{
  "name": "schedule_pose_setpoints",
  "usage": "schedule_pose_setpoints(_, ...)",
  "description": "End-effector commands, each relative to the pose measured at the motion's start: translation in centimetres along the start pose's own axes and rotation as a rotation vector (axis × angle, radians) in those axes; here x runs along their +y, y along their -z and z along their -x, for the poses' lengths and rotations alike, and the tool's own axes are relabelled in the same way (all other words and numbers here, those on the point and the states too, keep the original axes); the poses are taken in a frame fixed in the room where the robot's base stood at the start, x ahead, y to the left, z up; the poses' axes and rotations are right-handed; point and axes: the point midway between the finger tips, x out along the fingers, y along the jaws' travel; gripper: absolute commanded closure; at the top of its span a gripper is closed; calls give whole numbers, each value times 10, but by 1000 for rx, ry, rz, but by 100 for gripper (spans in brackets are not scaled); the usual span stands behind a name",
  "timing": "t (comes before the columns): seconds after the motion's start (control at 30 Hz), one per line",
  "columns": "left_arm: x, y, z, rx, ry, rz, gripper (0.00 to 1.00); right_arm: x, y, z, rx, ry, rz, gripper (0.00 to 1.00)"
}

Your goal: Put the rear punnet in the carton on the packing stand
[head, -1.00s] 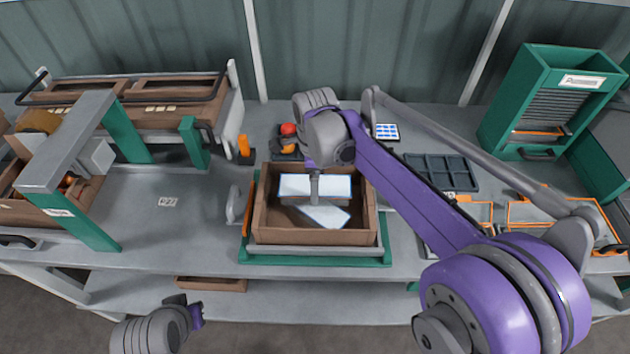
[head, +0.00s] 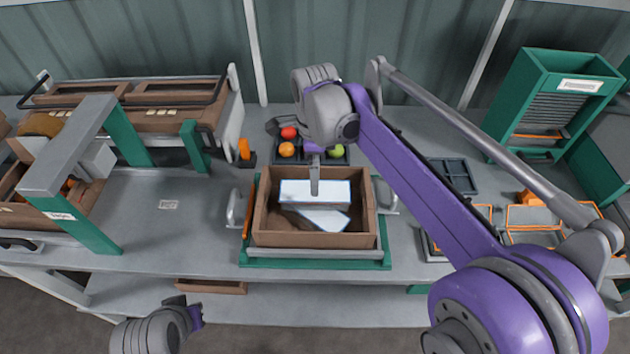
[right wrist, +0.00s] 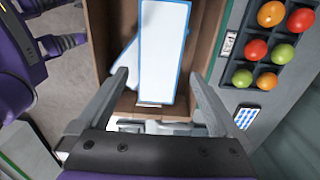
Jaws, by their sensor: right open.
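The brown carton (head: 262,215) sits on the green-based packing stand (head: 260,262). Inside are two white, blue-edged punnets. One punnet (head: 330,190) lies toward the rear and partly overlaps the other punnet (head: 325,218), which lies askew nearer the front. In the right wrist view, the long upper punnet (right wrist: 163,50) covers part of the askew one (right wrist: 126,72). My right gripper (head: 315,182) is over the carton's rear part, pointing down.
A dark tray (head: 262,158) of red, orange and green tomatoes stands just behind the carton. A green frame (head: 70,150) and a brown bin (head: 170,122) stand left. A dark divided tray (head: 455,176) and a green cabinet (head: 545,100) are right. The bench left of the carton is mostly clear.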

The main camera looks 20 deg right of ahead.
Motion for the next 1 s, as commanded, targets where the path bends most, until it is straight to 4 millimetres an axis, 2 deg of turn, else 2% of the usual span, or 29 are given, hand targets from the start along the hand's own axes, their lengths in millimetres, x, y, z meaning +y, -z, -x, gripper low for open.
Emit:
schedule_pose_setpoints(0.03, 0, 1, 2, 1, 0, 0, 100, 0, 0, 13, 0, 0, 0, 0)
schedule_pose_setpoints(0.1, 0, 2, 3, 2, 0, 0, 100, 0, 0, 28, 0, 0, 0, 0)
schedule_pose_setpoints(0.23, 0, 4, 4, 3, 0, 0, 100, 0, 0, 49, 0, 0, 0, 0)
schedule_pose_setpoints(0.37, 0, 5, 5, 4, 0, 0, 100, 0, 0, 60, 0, 0, 1, 0)
schedule_pose_setpoints(0.5, 0, 5, 5, 4, 0, 0, 100, 8, 6, 61, -7, 21, 84, 0)
schedule_pose_setpoints(0.57, 0, 5, 5, 4, 0, 0, 100, 18, 13, 57, -13, 46, 181, 0)
schedule_pose_setpoints(0.67, 0, 5, 5, 4, 0, 0, 100, 42, 28, 42, -16, 110, 424, 0)
schedule_pose_setpoints(0.9, 0, 5, 5, 4, 0, 0, 100, 114, 69, -16, 77, 300, 1127, 0)
schedule_pose_setpoints(1.0, 0, 5, 5, 4, 0, 0, 100, 141, 82, -42, 150, 359, 1376, 0)
